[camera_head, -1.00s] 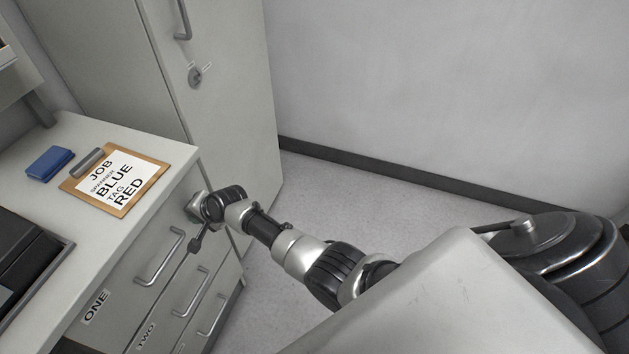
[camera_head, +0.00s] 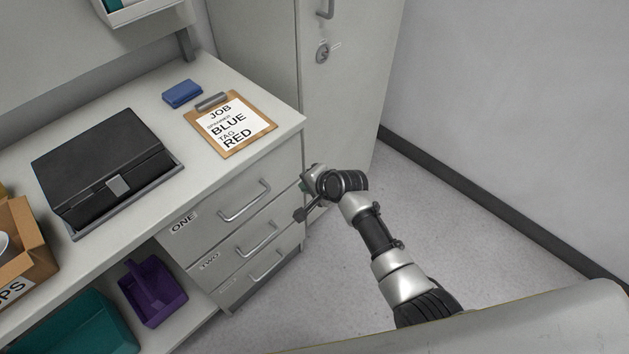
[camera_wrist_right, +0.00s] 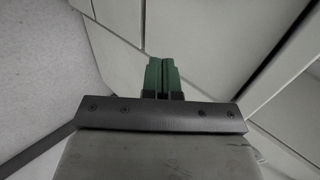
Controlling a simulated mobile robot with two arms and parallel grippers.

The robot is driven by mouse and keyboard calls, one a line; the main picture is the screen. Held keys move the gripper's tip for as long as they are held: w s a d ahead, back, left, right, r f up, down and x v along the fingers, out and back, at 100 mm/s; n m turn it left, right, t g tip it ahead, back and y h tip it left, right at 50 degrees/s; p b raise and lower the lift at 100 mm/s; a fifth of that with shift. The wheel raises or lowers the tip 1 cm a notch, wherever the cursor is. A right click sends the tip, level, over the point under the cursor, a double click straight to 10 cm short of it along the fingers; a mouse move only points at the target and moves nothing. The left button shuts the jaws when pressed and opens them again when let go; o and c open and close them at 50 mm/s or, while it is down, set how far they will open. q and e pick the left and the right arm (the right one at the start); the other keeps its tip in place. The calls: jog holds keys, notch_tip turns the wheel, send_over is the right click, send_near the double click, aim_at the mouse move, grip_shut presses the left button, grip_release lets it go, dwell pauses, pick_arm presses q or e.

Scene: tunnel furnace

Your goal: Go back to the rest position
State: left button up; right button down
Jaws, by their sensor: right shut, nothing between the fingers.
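My right arm reaches in from the lower right in the head view. Its gripper (camera_head: 303,188) is by the right end of the drawer unit (camera_head: 232,290), in front of the grey cabinet (camera_head: 345,110). In the right wrist view the two green fingers of the gripper (camera_wrist_right: 161,75) are together with nothing between them. Pale panels fill the view behind them; I cannot tell whether the fingers touch any. My left gripper is not in view.
The workbench (camera_head: 270,92) holds a clipboard (camera_head: 262,125), a blue block (camera_head: 182,94) and a black case (camera_head: 100,165). Below are a purple bin (camera_head: 152,293) and a teal bin (camera_head: 80,325). A cardboard box (camera_head: 25,240) stands at left. Clear floor (camera_head: 440,220) lies right of my arm.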

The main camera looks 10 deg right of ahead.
jog(key=s+d+f+n+g+h, duration=0.25)
jog(key=s+d+f, duration=0.25)
jog(key=s+f, duration=0.6)
jog(key=s+d+f+n+g+h, duration=0.1)
jog(key=s+d+f+n, duration=0.25)
jog(key=s+f, duration=0.75)
jog(key=s+d+f+n+g, duration=0.1)
jog(key=s+f, duration=0.3)
jog(key=s, duration=0.5)
jog(key=s+d+f+n+g+h, duration=0.1)
jog(key=s+d+f+n, duration=0.2)
jog(key=s, duration=0.7)
jog(key=s+d+f+n+g+h, duration=0.1)
jog(key=s+d+f+n, duration=0.2)
jog(key=s, duration=0.6)
jog(key=shift+s+d+f, duration=0.35)
jog(key=shift+d+f, duration=0.05)
jog(key=shift+f, duration=0.45)
